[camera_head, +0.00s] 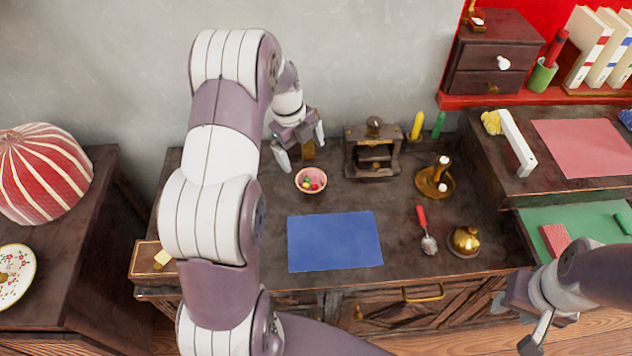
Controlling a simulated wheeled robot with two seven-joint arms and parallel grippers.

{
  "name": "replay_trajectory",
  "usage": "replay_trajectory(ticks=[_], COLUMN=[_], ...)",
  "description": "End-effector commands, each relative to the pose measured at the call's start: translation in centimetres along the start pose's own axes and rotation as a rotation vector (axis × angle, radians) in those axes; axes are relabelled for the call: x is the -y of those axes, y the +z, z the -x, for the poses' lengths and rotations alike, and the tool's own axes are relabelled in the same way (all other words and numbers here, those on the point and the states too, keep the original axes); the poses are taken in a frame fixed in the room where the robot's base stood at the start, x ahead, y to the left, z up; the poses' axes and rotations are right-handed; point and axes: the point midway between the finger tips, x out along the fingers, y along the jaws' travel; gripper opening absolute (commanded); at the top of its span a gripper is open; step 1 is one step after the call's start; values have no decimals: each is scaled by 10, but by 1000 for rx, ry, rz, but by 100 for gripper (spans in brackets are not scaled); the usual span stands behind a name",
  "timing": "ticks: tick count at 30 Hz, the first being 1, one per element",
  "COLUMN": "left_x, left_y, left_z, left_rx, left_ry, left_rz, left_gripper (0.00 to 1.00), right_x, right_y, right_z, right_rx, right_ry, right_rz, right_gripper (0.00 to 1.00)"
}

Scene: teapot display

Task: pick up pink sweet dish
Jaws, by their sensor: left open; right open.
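The pink sweet dish (311,188) is a small round bowl with several coloured sweets in it. It stands on the dark wooden cabinet top, left of the small wooden display box. My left gripper (301,157) is open, just behind and above the dish, with its fingers pointing down. The dish's near side and rim are in plain sight, and I see nothing between the fingers. My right gripper (528,345) is at the lower right, in front of the cabinet and far from the dish. It is open and partly cut off by the frame edge.
A wooden display box (372,152) stands right of the dish. A blue mat (335,241) lies in front. A brass candle holder (435,181), red-handled spoon (427,230) and gold pot (465,241) are further right. A red lamp (42,172) stands at left.

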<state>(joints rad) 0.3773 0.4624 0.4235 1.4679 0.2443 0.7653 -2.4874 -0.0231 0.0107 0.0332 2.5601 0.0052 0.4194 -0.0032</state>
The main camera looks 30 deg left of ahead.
Motion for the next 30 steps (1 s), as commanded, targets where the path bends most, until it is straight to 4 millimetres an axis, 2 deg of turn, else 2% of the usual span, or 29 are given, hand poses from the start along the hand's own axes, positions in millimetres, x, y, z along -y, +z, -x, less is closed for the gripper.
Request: replay_trajectory(ticks=[6, 11, 18, 21, 27, 29, 30], left_x=[0, 0, 3, 3, 3, 3, 3], left_y=[0, 0, 3, 4, 4, 4, 4], left_z=[-49, -69, -111, -119, -120, -120, -120], left_rx=[-2, 0, -1, 1, 1, 1, 1], left_ry=[3, 3, 3, 1, 1, 1, 1], left_rz=[-5, -5, -4, -4, -3, -3, -3], left_gripper=[98, 98, 98, 98, 98, 78, 65], right_x=[0, 0, 0, 0, 0, 0, 0], right_y=[0, 0, 0, 0, 0, 0, 0], right_z=[0, 0, 4, 4, 4, 4, 4], right_rx=[0, 0, 0, 0, 0, 0, 0], right_ry=[0, 0, 0, 0, 0, 0, 0], right_rz=[0, 0, 0, 0, 0, 0, 0], right_gripper=[43, 43, 43, 43, 43, 43, 43])
